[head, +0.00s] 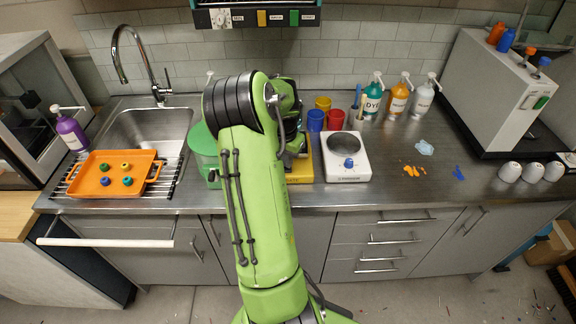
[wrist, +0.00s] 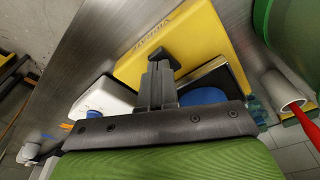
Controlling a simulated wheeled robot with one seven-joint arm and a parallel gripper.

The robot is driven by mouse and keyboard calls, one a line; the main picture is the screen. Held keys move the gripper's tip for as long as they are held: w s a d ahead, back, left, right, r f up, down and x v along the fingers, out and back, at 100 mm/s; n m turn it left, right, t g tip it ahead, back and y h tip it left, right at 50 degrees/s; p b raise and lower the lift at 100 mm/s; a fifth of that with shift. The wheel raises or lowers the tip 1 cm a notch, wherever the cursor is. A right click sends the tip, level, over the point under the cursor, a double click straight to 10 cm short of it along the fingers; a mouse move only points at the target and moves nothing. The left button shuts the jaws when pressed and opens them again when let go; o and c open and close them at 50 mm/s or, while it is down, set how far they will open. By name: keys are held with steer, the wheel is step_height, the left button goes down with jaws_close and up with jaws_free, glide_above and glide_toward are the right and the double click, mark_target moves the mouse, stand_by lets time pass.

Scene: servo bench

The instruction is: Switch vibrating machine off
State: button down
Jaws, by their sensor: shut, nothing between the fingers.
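The yellow machine (head: 302,172) stands on the steel counter, mostly hidden behind my arm in the head view. In the wrist view the yellow machine (wrist: 188,35) shows lettering along its edge that seems to read "VIBRATE". My gripper (wrist: 162,66) is shut and empty, with its fingers over the yellow machine's front part. A small black piece (wrist: 165,57) shows right at the fingertips; I cannot tell whether it is the machine's switch or part of the fingers, nor whether they touch. A dark plate and something blue show beside the fingers.
A white machine (head: 347,158) with a round plate and blue knob stands close on the right. A green container (head: 205,150) stands close on the left. Red (head: 335,119) and blue (head: 316,120) cups are behind.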

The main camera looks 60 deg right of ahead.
steer(key=shift+f+b, duration=0.6)
steer(key=shift+f, duration=0.25)
step_height(320, 180, up, 7)
steer(key=p, duration=0.5)
steer(key=shift+r+p, duration=0.15)
steer(key=shift+p, duration=0.15)
stand_by(0.5)
